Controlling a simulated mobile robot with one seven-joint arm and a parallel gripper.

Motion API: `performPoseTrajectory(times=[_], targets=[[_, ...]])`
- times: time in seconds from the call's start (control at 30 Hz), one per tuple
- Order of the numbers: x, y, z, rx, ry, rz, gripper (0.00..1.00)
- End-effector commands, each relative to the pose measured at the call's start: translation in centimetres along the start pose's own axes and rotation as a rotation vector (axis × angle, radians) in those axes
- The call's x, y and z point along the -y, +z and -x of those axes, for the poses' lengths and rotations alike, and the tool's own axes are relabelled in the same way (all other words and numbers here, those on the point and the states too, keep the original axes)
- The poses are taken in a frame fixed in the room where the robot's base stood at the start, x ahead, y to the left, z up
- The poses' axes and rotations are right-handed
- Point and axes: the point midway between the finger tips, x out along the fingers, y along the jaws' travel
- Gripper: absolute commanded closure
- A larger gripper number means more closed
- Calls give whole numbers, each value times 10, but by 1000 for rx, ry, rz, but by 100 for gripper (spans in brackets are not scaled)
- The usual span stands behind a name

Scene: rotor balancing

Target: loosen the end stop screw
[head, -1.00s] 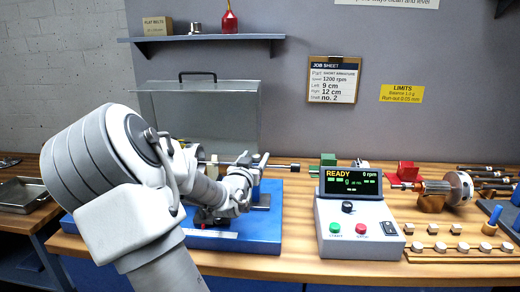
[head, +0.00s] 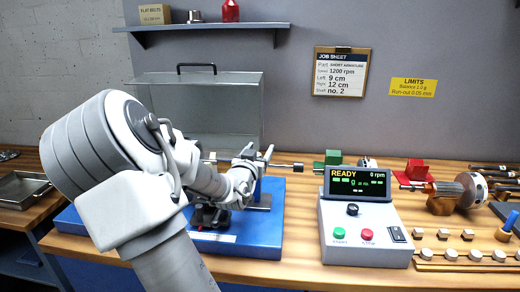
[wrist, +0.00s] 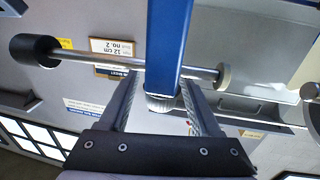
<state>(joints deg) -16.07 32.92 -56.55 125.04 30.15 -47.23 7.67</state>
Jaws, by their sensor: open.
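In the wrist view a blue post (wrist: 168,45) comes down between my gripper's fingers. A grey round screw head (wrist: 160,103), which looks like the end stop screw, sits at the post's end, between the open fingers. My gripper (wrist: 160,80) is open around it; I cannot tell whether the fingers touch it. A steel shaft (wrist: 90,57) crosses behind, with a dark cap at its left end and a grey collar at right. In the head view my gripper (head: 258,162) is at the blue stand's right side, and the screw is hidden by my arm.
The stand's blue base (head: 265,230) lies on the wooden bench, with a clear guard (head: 220,100) behind it. A control box (head: 365,230) reading READY, 0 rpm, stands at right. Beyond it are a rotor (head: 448,188) and small weights. A tray (head: 20,188) is at left.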

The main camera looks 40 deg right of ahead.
Motion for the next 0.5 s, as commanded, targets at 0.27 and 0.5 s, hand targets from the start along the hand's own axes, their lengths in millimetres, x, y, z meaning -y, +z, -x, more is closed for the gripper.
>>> performPoseTrajectory(times=[0.27, 0.5], targets=[[0, 0, 0, 0, 0, 0, 50], [0, 0, 0, 0, 0, 0, 93]])
